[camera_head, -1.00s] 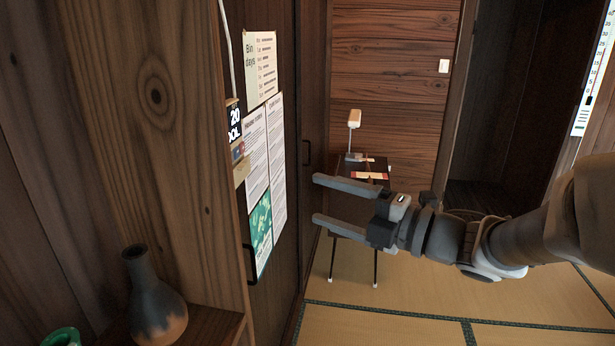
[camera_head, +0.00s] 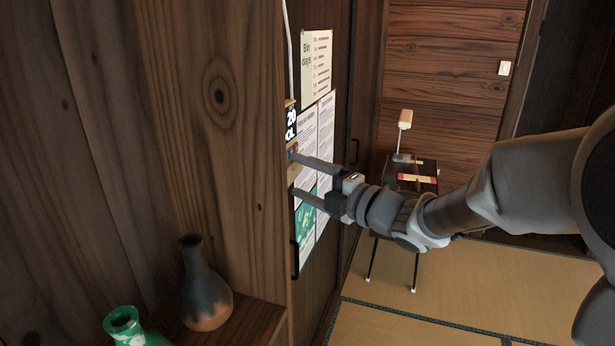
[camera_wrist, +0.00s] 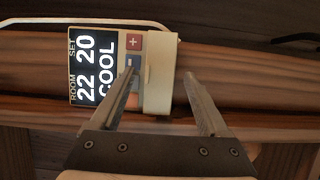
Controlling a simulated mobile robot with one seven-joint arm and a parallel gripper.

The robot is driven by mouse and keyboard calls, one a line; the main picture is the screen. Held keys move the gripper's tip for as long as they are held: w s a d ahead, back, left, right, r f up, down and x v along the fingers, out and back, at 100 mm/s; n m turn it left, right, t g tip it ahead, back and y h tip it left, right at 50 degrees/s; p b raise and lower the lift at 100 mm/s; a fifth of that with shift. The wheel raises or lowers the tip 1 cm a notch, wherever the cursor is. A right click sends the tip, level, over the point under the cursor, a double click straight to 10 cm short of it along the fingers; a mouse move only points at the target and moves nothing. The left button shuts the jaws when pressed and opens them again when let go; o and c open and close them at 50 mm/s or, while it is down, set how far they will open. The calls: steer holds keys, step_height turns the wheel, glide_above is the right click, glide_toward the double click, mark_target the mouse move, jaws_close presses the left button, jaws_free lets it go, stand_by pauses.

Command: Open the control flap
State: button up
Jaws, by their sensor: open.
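The wall control panel (camera_wrist: 95,68) shows turned sideways in the wrist view, its dark display reading ROOM 22, SET 20, COOL. A red plus button (camera_wrist: 134,41) and a blue minus button (camera_wrist: 131,62) sit beside the display. A cream raised part (camera_wrist: 161,60), apparently the control flap, is at the panel's lower end; I cannot tell how far it is open. My gripper (camera_wrist: 162,77) is open and empty, its fingers on either side of this part in the picture; contact is unclear. In the head view my gripper (camera_head: 293,174) reaches the panel, which is mostly hidden edge-on.
A wooden partition (camera_head: 220,120) stands close left of the panel. A dark vase (camera_head: 205,295) and a green vase (camera_head: 125,325) stand below it. Papers (camera_head: 318,65) hang beside the panel. A small table with a lamp (camera_head: 404,120) stands behind my arm.

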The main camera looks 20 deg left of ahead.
mark_target(295, 174)
jaws_close()
stand_by(0.4)
steer(key=shift+f+b, duration=0.2)
steer(key=shift+b, duration=0.45)
steer(key=f+y+b, duration=0.1)
steer(key=b, duration=0.4)
steer(key=shift+d+m+t, duration=0.15)
steer(key=shift+m+t, duration=0.15)
steer(key=m+t+y+b, duration=0.1)
steer(key=b, duration=0.4)
steer(key=f+m+t+y+b, duration=0.1)
steer(key=b, duration=0.5)
steer(key=t+y+b, duration=0.1)
steer(key=b, duration=0.4)
steer(key=shift+d+f+m+y, duration=0.15)
steer(key=shift+f+m+y, duration=0.15)
steer(key=shift+m, duration=0.1)
steer(key=m+t+b, duration=0.1)
steer(key=b, duration=0.2)
steer(key=m+t+y+b, duration=0.1)
steer(key=b, duration=0.3)
steer(key=shift+f+t, duration=0.3)
steer(key=shift+t, duration=0.1)
steer(key=m+t+b, duration=0.2)
steer(key=shift+b, duration=0.35)
steer(key=shift+m+t+b, duration=0.4)
steer(key=shift+m+t, duration=0.2)
steer(key=shift+t, duration=0.3)
